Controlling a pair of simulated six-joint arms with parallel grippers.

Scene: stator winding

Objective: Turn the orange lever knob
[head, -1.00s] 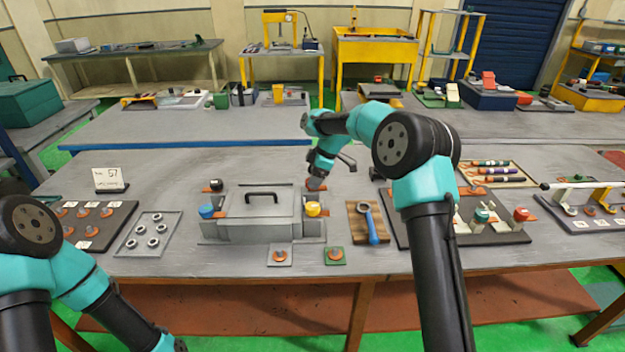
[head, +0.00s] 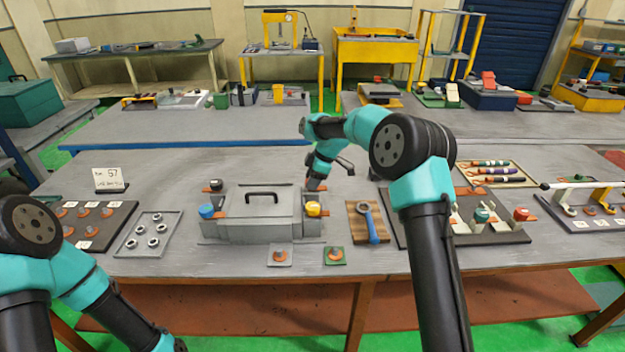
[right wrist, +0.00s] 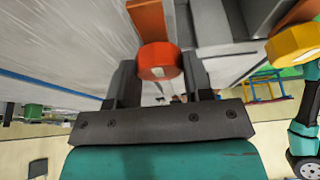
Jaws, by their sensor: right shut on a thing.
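The orange lever knob (right wrist: 159,60) shows as a round red-orange cap between the two dark fingers of my right gripper (right wrist: 158,78) in the right wrist view. The fingers are shut on it, one on each side. An orange strip (right wrist: 147,20) runs beyond the knob. In the head view my right gripper (head: 317,183) reaches down at the back right corner of the grey box (head: 262,205), and it hides most of the knob there. My left gripper is out of view; only my left arm links show at the lower left.
A yellow knob (head: 313,208) sits at the box's front right and a blue knob (head: 207,211) at its left. A black knob (head: 214,185) is at the back left. A wooden board with a blue-handled wrench (head: 372,225) lies to the right.

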